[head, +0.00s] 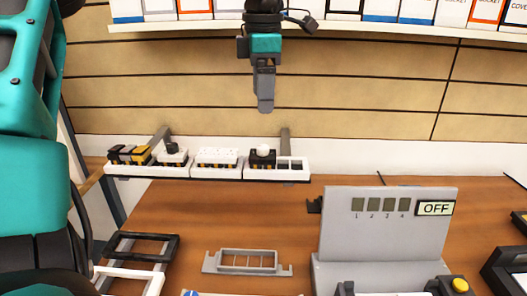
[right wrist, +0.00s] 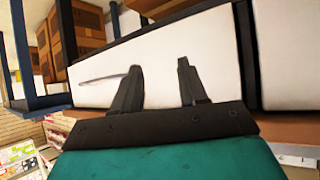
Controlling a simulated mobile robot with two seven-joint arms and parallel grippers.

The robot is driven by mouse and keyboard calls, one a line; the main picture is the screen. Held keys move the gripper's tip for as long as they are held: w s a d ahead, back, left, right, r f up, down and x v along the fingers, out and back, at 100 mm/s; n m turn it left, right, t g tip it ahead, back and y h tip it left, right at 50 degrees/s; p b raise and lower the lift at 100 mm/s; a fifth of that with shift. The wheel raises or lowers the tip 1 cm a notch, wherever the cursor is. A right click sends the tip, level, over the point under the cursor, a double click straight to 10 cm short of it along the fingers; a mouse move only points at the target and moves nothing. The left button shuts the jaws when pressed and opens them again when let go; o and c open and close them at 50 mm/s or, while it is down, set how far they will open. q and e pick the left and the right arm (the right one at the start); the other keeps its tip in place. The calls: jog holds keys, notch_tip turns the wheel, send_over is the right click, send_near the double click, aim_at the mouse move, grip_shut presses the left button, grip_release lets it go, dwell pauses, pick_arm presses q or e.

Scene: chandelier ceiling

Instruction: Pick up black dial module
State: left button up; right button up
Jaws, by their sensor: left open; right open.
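A small module with a black body and a white round knob (head: 263,156) sits in the right white tray on the back ledge. A white module with a black knob (head: 172,152) sits further left in the row. The picture does not settle which one is the black dial module. My left gripper (head: 265,104) hangs fingers-down above the black-bodied module, clearly apart from it. It is seen edge-on, open, with nothing visible in it. My right gripper (right wrist: 158,68) is open and empty in the right wrist view, its fingers in front of a pale panel, away from the modules.
Black-and-yellow switches (head: 128,154) and a white module (head: 217,157) share the row. A grey frame (head: 247,262) lies on the brown table (head: 200,215). A grey panel with an OFF display (head: 390,225) stands right. A shelf of boxes (head: 330,27) is above.

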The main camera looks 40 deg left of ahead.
aim_at(263, 147)
pick_arm(q)
notch_tip(263, 147, down, 13)
jog(key=shift+r+b, duration=0.1)
jog(key=shift+b, duration=0.4)
jog(key=c, duration=1.2)
